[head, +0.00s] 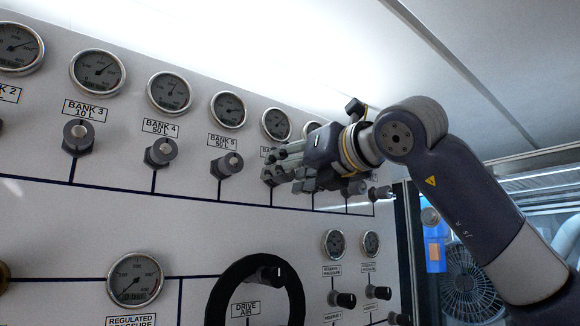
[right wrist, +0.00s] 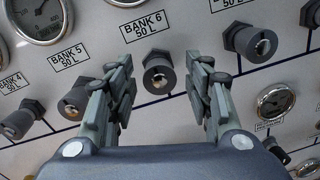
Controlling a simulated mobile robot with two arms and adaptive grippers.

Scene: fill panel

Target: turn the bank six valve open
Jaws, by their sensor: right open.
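The bank six valve (right wrist: 157,75) is a dark knob with a metal centre, just under the BANK 6 50 L label (right wrist: 144,30) in the right wrist view. My right gripper (right wrist: 160,88) is open, with one finger on each side of the knob in that view. Whether the fingers touch the knob cannot be told. In the head view my right gripper (head: 280,168) reaches the panel from the right and hides most of the valve and its label. My left gripper is not in view.
The bank five valve (head: 230,163) and bank four valve (head: 160,152) sit to the left on the white panel (head: 120,215). Gauges (head: 229,109) line the top. A black handwheel (head: 225,290) stands out below, near the drive air label. Another knob (right wrist: 252,42) is right of the gripper.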

